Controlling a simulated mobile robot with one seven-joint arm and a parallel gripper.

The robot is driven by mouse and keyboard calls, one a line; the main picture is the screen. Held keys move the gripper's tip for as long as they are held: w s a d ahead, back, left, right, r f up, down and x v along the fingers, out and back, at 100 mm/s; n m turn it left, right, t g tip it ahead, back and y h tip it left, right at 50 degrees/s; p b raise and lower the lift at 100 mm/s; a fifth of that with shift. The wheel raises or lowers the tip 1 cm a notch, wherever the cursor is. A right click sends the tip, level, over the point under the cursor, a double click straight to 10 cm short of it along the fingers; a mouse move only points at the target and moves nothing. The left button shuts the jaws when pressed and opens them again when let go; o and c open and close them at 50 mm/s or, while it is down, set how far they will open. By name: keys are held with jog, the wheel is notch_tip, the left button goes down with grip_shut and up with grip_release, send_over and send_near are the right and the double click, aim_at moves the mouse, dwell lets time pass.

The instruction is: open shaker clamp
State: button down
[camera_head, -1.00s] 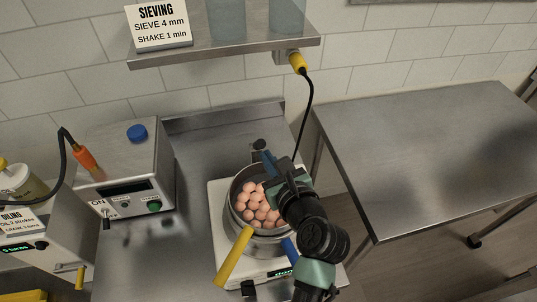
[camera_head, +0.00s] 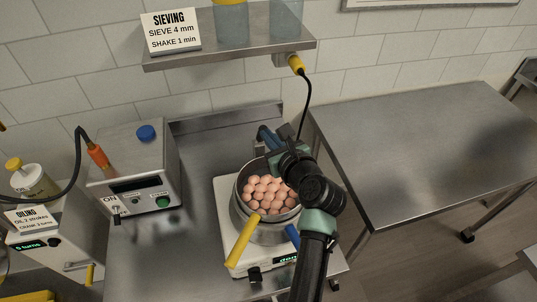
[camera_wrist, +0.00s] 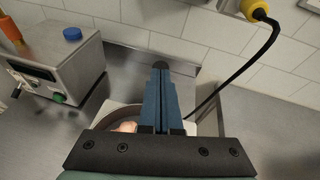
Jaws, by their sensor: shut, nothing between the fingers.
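The white shaker (camera_head: 229,195) stands on the steel bench, with a round metal sieve (camera_head: 240,212) full of pinkish balls on it. A green display on its front seems to read "done". A grey upright piece (camera_head: 259,151), likely the clamp, rises at the sieve's back rim and is partly hidden by my gripper. My gripper (camera_head: 264,133) is shut and empty, its blue fingers at the back of the sieve beside that upright.
A yellow handle (camera_head: 243,241) and a blue handle (camera_head: 292,237) stick out at the sieve's front. A control box (camera_head: 135,165) stands left. A shelf (camera_head: 230,50) and hanging black cable (camera_head: 307,105) are above and behind. The right table (camera_head: 420,150) is clear.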

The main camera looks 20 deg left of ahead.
jog(key=shift+w+a+r+p, duration=0.4)
jog(key=shift+w+p, duration=0.1)
jog(key=shift+w, duration=0.2)
jog(key=shift+w+a+r+p, duration=0.4)
jog(key=shift+w+p, duration=0.05)
jog(key=shift+w, duration=0.25)
jog(key=shift+w, duration=0.1)
jog(key=shift+d, duration=0.1)
